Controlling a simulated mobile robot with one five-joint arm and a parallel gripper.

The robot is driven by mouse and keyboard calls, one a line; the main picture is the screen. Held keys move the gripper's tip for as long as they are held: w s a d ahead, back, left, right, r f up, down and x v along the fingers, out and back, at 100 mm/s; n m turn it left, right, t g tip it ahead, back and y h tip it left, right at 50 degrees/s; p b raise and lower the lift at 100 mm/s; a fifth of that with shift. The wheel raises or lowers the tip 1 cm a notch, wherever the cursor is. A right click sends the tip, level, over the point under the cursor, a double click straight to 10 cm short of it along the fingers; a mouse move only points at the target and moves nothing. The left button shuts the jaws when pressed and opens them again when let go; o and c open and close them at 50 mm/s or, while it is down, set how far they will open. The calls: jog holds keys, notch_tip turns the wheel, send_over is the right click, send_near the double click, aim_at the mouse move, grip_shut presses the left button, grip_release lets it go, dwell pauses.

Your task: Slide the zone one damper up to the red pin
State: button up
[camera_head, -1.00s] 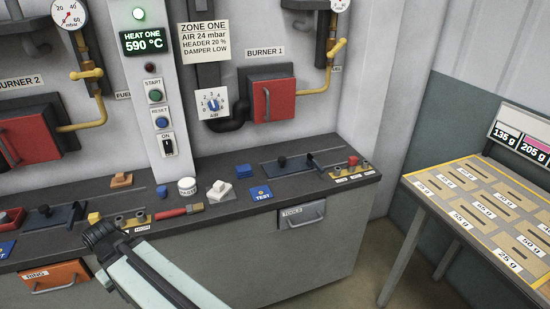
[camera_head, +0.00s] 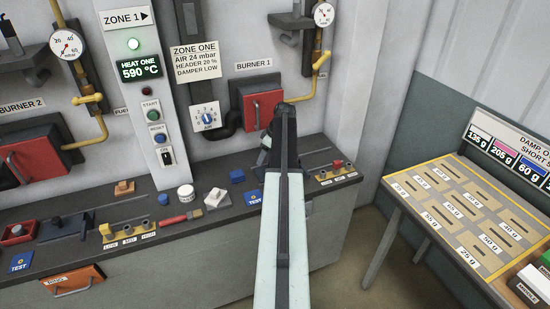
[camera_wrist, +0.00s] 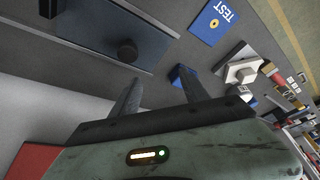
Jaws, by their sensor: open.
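The zone one damper shows in the wrist view as a dark blue plate (camera_wrist: 92,38) with a round black knob (camera_wrist: 127,50) on it and a black upright piece (camera_wrist: 48,8) near its far end. In the head view my arm hides most of it. The red pin (camera_head: 337,165) stands on the labelled strip (camera_head: 337,175) at the right end of the bench; it is not seen in the wrist view. My gripper (camera_wrist: 160,78) is open and empty. Its fingers point toward the bench, with the knob ahead of the left finger and apart from it.
A blue block (camera_wrist: 182,76) lies beyond the fingers, near the TEST card (camera_wrist: 213,20) and a white switch block (camera_wrist: 240,70). The red burner door (camera_head: 263,110) is behind my arm. A second damper station (camera_head: 65,226) is at left. A table (camera_head: 400,198) stands at right.

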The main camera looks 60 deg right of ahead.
jog(key=s+d, duration=0.5)
jog(key=d, duration=0.1)
jog(key=b+x, duration=0.5)
jog(key=w+b+x, duration=0.1)
jog(key=b+x, duration=0.1)
jog(key=shift+a+f, duration=0.15)
jog(key=shift+a, duration=0.1)
jog(key=shift+c, duration=0.2)
grip_shut()
jog(key=shift+w+t, duration=0.1)
jog(key=shift+t, duration=0.2)
dwell(0.4)
